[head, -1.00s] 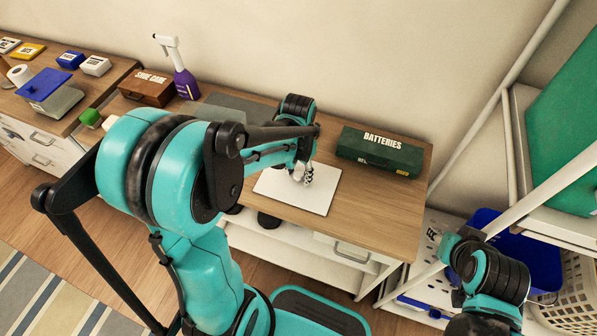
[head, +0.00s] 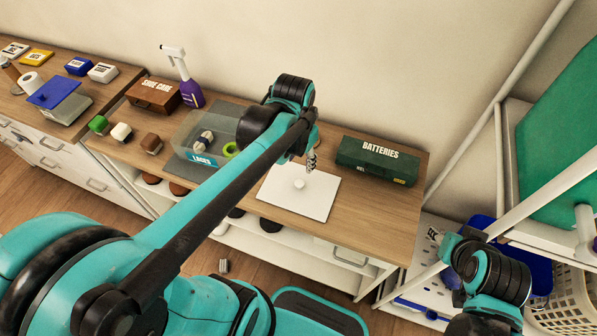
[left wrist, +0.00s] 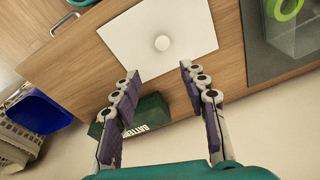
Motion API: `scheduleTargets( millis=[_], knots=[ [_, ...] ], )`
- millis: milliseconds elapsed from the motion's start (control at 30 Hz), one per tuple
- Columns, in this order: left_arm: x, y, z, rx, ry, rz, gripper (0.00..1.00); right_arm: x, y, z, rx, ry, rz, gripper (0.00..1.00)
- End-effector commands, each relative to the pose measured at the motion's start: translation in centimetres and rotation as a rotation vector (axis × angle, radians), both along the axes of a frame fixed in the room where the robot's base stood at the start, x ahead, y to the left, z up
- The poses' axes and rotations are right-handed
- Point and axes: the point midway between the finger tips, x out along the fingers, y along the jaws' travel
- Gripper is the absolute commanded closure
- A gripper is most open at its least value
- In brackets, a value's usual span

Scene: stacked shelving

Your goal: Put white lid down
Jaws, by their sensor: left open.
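The white lid (head: 292,196) lies flat on the wooden cabinet top, its round knob facing up. It also shows in the left wrist view (left wrist: 125,40), lying on the wood beyond my fingertips. My left gripper (head: 312,158) is above the far edge of the lid, apart from it. In the left wrist view the two fingers of my left gripper (left wrist: 158,78) are spread wide with nothing between them. Part of my right arm shows at the lower right of the head view, but its fingers are not visible.
A green BATTERIES box (head: 378,160) stands right of the lid. A clear container (head: 205,138) on a grey mat (head: 187,172) is to the left, with a brown box (head: 154,95) and purple spray bottle (head: 190,93) behind. Bare wood (head: 350,215) lies right of the lid.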

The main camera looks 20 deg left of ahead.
Motion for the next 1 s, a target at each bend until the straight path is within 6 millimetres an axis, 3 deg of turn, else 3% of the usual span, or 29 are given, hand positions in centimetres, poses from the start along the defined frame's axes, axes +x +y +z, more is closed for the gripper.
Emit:
scheduleTargets(
  millis=[33,200,400,1000],
  knots=[
    [-1.3,-0.4,0.5,-0.002,-0.051,0.017,0.56,0.0,0.0,0.0,0.000,0.000,0.000,0.60],
    [-4.2,-1.5,1.6,-0.025,-0.251,0.095,0.56,0.0,0.0,0.0,0.000,0.000,0.000,0.60],
    [-6.2,-2.3,1.6,-0.064,-0.417,0.158,0.56,0.0,0.0,0.0,0.000,0.000,0.000,0.60],
    [-6.7,-2.5,1.6,-0.083,-0.475,0.181,0.56,0.0,0.0,0.0,0.000,0.000,0.000,0.60]
  ],
)
